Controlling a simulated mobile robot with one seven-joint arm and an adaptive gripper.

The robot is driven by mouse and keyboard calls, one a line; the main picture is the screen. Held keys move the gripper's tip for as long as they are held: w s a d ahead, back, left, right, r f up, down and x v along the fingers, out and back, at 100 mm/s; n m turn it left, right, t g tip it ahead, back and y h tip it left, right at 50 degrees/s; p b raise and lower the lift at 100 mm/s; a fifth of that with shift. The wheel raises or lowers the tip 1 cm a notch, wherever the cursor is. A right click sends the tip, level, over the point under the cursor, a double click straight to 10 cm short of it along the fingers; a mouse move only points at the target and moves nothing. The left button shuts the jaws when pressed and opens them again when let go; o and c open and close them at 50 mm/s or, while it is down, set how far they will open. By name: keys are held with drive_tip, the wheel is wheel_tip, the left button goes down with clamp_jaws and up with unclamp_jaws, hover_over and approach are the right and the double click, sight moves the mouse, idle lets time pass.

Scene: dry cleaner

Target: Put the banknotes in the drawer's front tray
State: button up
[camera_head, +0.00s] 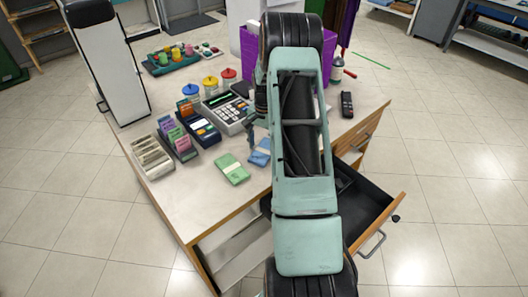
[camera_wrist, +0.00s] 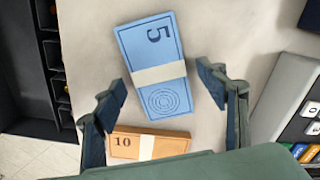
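A blue banded bundle of notes marked 5 (camera_wrist: 150,42) lies on the counter between the fingertips of my gripper (camera_wrist: 159,82), which is open and empty above it. An orange bundle marked 10 (camera_wrist: 125,145) lies beside it, partly hidden by my gripper. In the head view a blue bundle (camera_head: 260,153) and a green bundle (camera_head: 232,169) lie on the counter left of my arm; the orange one is hidden there. The drawer (camera_head: 380,208) is pulled open at right, partly behind my arm. In the wrist view, a black drawer part with small compartments (camera_wrist: 52,55) shows at left.
A black remote (camera_head: 347,104) lies at right. The front left counter is clear.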

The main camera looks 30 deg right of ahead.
drive_tip(key=c, duration=1.6)
drive_tip(key=shift+c, duration=0.2)
